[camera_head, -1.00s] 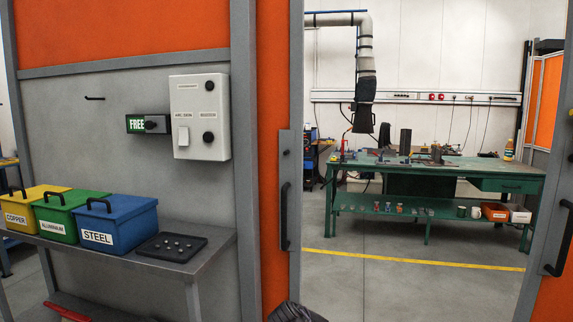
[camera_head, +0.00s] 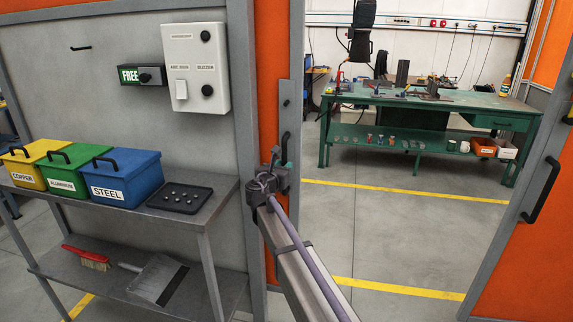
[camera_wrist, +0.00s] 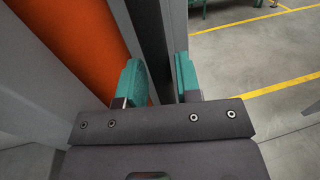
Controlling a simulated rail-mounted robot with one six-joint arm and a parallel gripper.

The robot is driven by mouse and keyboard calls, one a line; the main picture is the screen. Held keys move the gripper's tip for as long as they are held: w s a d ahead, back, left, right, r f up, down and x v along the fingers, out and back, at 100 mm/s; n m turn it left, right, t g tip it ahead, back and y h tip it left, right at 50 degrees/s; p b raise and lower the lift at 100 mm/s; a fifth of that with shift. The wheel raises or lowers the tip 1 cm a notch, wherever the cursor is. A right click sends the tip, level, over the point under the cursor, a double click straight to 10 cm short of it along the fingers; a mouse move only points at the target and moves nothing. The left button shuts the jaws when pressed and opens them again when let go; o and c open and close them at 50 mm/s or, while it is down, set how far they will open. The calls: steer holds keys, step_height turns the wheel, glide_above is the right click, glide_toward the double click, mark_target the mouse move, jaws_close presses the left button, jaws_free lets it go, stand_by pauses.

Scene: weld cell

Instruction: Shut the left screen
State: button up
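The left screen is an orange panel (camera_head: 268,65) in a grey frame, with a grey plate and a black upright handle (camera_head: 286,143) at its right edge. The doorway to its right stands open. My gripper (camera_head: 277,168) is at the handle's lower part, in front of the screen's edge. In the wrist view, the two teal fingers (camera_wrist: 160,82) stand apart on either side of a dark upright bar (camera_wrist: 148,40), which looks like the handle. I cannot tell whether they touch it. My gripper hides the handle's lower end in the head view.
The right screen (camera_head: 530,240) with its black handle (camera_head: 543,190) stands across the opening. A grey shelf (camera_head: 215,208) with yellow, green and blue bins is at left. A green workbench (camera_head: 340,100) is beyond the doorway. Floor between the screens is clear.

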steer(key=x, duration=0.3)
jaws_close()
stand_by(0.4)
